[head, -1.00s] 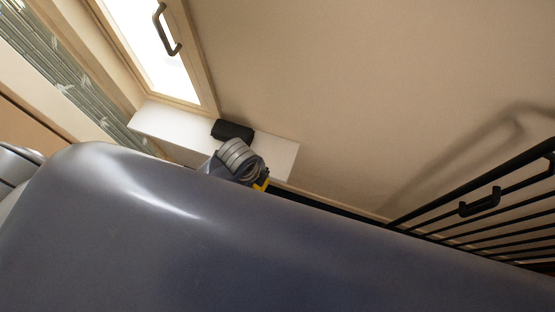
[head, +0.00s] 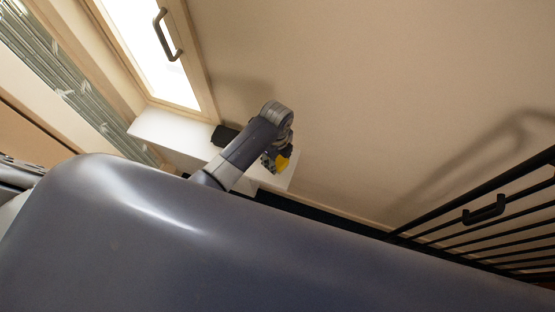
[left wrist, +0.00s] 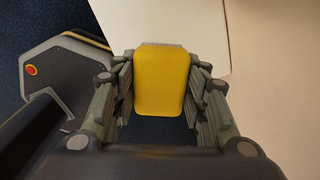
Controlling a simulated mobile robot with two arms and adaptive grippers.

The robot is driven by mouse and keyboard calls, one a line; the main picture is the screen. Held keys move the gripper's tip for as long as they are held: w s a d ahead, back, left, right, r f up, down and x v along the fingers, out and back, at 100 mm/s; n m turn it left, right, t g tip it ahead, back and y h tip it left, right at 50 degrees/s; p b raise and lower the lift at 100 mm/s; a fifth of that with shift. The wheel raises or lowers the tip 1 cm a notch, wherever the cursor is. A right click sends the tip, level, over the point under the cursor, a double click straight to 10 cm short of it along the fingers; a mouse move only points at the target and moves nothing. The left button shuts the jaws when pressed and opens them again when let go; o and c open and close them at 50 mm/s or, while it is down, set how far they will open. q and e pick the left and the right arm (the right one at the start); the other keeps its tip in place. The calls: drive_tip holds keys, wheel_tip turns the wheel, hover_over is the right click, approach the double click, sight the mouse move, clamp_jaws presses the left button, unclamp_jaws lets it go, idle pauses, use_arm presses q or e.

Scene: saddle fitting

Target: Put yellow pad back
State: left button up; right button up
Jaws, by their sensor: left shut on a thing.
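The yellow pad (left wrist: 162,80) is between the two fingers of my left gripper (left wrist: 160,98) in the left wrist view. The gripper is shut on it. In the head view the pad (head: 283,162) shows as a small yellow patch at the end of my left arm. My left gripper (head: 272,160) there is in front of the white ledge (head: 160,128), partly hidden by the wrist. My right gripper is not in view.
A black object (head: 222,136) lies on the white ledge, partly covered by my arm. A window with a handle (head: 167,35) is above it. A black railing (head: 490,205) stands at the right. The wall (head: 380,90) is bare.

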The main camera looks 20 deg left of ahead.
sight(278, 161)
use_arm(q)
drive_tip(key=shift+w, duration=0.55)
drive_tip(key=shift+f, duration=1.8)
drive_tip(key=o, duration=1)
drive_tip(key=shift+c, duration=0.2)
wheel_tip(278, 161, up, 12)
drive_tip(key=shift+r+p, duration=0.1)
drive_tip(key=shift+p, duration=0.5)
